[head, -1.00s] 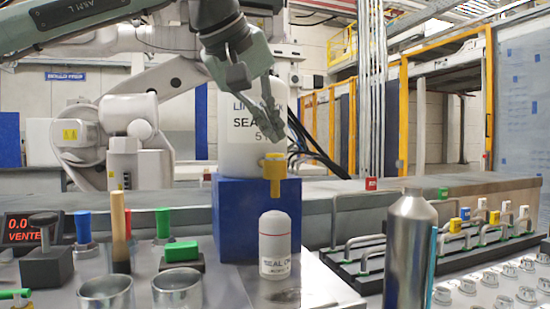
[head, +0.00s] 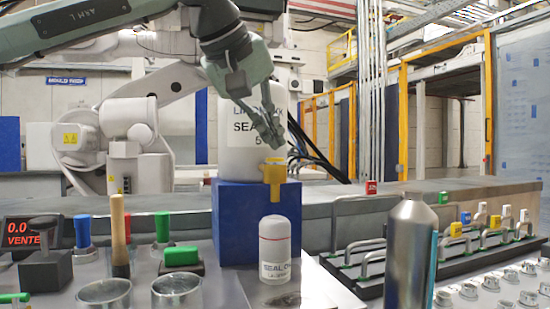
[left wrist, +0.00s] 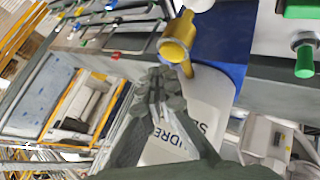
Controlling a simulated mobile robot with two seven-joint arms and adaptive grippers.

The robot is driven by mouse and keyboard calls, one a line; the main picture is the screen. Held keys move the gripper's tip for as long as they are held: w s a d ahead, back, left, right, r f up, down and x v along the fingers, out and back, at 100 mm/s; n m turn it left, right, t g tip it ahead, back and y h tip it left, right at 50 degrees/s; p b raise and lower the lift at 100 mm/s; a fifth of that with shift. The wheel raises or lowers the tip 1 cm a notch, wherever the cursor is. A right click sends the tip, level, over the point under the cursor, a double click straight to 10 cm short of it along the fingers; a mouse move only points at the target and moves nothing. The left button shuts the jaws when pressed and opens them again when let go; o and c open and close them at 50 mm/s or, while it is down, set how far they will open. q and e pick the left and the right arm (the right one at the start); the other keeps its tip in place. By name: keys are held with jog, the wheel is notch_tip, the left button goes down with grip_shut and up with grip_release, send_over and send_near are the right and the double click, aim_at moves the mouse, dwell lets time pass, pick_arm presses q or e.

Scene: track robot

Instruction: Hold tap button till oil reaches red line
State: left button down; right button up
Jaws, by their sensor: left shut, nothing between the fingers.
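A large white oil container (head: 226,135) stands on a blue block (head: 240,215), with a yellow tap (head: 273,178) at its front. The tap also shows in the left wrist view (left wrist: 178,42). A white bottle (head: 275,255) with a red line around its upper part stands upright below the tap. I cannot see any oil level in it. My left gripper (head: 272,135) is shut and empty, just above the tap and in front of the container. In the left wrist view its fingertips (left wrist: 160,85) are close to the tap; contact cannot be told. My right gripper is not in view.
A steel bottle (head: 408,250) stands at the front right, before a black rack with metal handles (head: 375,265). Two metal cups (head: 176,290), a green-topped block (head: 181,257) and a wooden-handled tool (head: 119,235) stand at left. A red display (head: 22,230) is far left.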

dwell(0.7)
pick_arm(q)
jog(key=shift+f, duration=0.4)
jog(key=shift+f+b, duration=0.4)
jog(key=shift+f, duration=0.1)
dwell(1.8)
jog(key=shift+r, duration=0.15)
jog(key=shift+r+p, duration=0.8)
jog(key=shift+p, duration=0.1)
notch_tip(320, 180, up, 5)
jog(key=p, duration=0.5)
jog(key=shift+f, duration=0.1)
